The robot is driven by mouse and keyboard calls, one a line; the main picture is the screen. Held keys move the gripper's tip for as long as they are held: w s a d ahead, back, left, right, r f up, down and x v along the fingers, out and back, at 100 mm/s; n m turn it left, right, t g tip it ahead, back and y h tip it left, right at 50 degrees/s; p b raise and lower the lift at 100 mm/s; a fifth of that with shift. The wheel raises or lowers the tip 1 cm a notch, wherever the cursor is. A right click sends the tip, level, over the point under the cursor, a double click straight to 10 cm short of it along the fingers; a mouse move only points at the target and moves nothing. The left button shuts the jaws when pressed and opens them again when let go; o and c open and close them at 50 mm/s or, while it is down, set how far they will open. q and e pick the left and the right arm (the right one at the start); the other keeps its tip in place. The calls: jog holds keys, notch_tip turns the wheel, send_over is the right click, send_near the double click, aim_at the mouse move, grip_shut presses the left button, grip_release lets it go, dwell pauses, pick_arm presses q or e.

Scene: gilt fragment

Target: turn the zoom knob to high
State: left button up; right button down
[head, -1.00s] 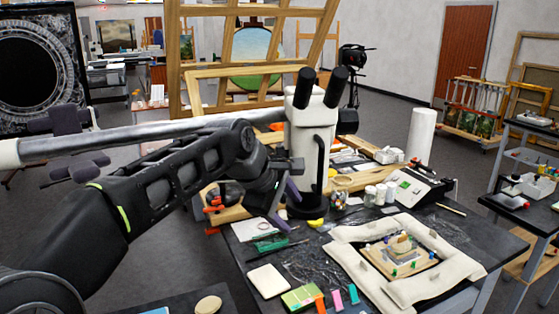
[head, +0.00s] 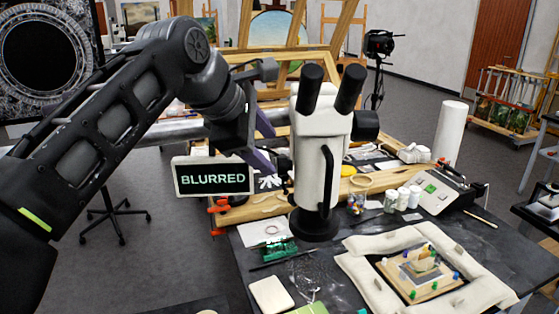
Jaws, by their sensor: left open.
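The white stereo microscope (head: 318,165) stands upright on the dark worktable, with two black eyepieces on top. A black round knob (head: 365,125) sticks out on the right side of its head. I cannot tell whether it is the zoom knob or how it is set. Any knob on the left side does not show clearly. My left gripper (head: 266,140) is open, its purple fingers pointing right, just left of the microscope body and apparently empty. I cannot tell whether it touches the microscope. A dark sign (head: 213,177) reading "BLURRED" shows below my left wrist. My right gripper is out of view.
A cream padded frame (head: 375,285) around a gilt fragment (head: 420,268) lies in front right of the microscope. Small jars (head: 403,198), a grey device (head: 437,192) and a white roll (head: 450,132) stand to the right. Wooden easel frames (head: 300,62) rise behind.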

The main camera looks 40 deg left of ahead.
aim_at(278, 162)
pick_arm(q)
jog(key=p+x, duration=0.1)
jog(key=x, duration=0.5)
jog(key=shift+w+f, duration=0.15)
jog(key=shift+f, duration=0.05)
grip_shut()
dwell(0.4)
